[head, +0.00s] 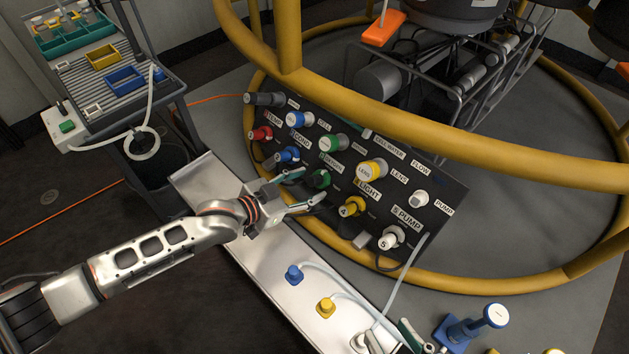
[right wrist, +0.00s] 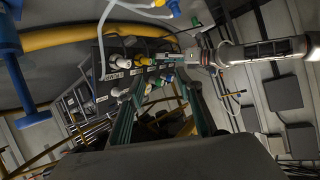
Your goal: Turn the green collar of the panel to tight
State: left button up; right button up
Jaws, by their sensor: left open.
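The panel (head: 398,203) stands tilted on the yellow ring frame, with coloured connectors in two rows. The green collar (head: 320,179) is in its lower row, between a blue and a yellow one. My left gripper (head: 313,186) is open, its fingertips reaching to either side of the green collar; I cannot tell whether they touch it. A larger green-ringed cap (head: 333,142) sits above it. My right gripper (right wrist: 163,72) is open and empty in the right wrist view, with the panel beyond its fingers. I cannot read the collar's tight mark.
A silver bench (head: 255,260) below the panel carries a blue plug (head: 293,274) and a yellow plug (head: 326,307) on hoses. A thick yellow rail (head: 400,130) passes above the panel. A blue valve-like part (head: 470,328) stands at lower right. A tool cart (head: 120,85) is at upper left.

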pick_arm(q)
jog(key=shift+f+b+x, duration=0.25)
jog(key=shift+b+x, duration=0.1)
jog(key=shift+x, duration=0.85)
jog(key=shift+d, duration=0.15)
jog(key=shift+w+d+r, duration=0.1)
jog(key=shift+w+d, duration=0.05)
jog(key=shift+w, duration=0.1)
pick_arm(e)
jog(key=shift+s+a+f+m, duration=0.15)
jog(key=shift+s+a+m, duration=0.05)
jog(key=shift+a+m, duration=0.25)
jog(key=shift+s+a+f+m, duration=0.1)
jog(key=shift+s+a+m, duration=0.05)
jog(key=shift+a+m, duration=0.25)
pick_arm(q)
jog(key=shift+r, duration=0.1)
jog(key=c, duration=1.1)
